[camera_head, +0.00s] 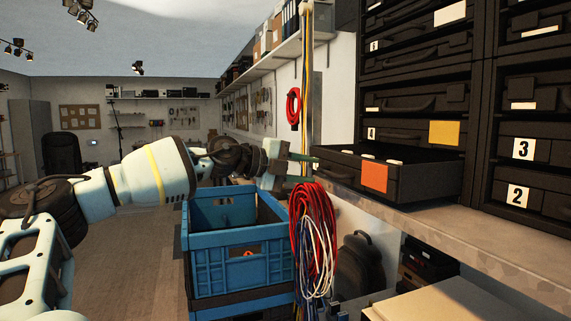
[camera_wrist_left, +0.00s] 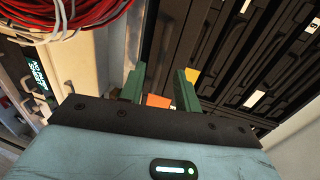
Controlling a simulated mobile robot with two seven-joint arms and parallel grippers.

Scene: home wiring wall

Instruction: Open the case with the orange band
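The black case with the orange band (camera_head: 374,176) sticks out of the rack over the shelf edge. Its top looks open and dark, with small pale pieces along the rim. The orange band (camera_wrist_left: 157,101) also shows in the left wrist view, between my fingers. My left gripper (camera_head: 305,170) is at the case's left front end, its green fingers apart. In the left wrist view my left gripper (camera_wrist_left: 160,88) is open with nothing clearly held between the fingers. I cannot tell whether a finger touches the case. My right gripper is not in view.
A case with a yellow band (camera_head: 445,133) sits in the rack behind. Red and white cables (camera_head: 314,235) hang just below my left gripper. Blue crates (camera_head: 237,250) stand below my left arm. The stone-like shelf (camera_head: 450,230) runs under the rack.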

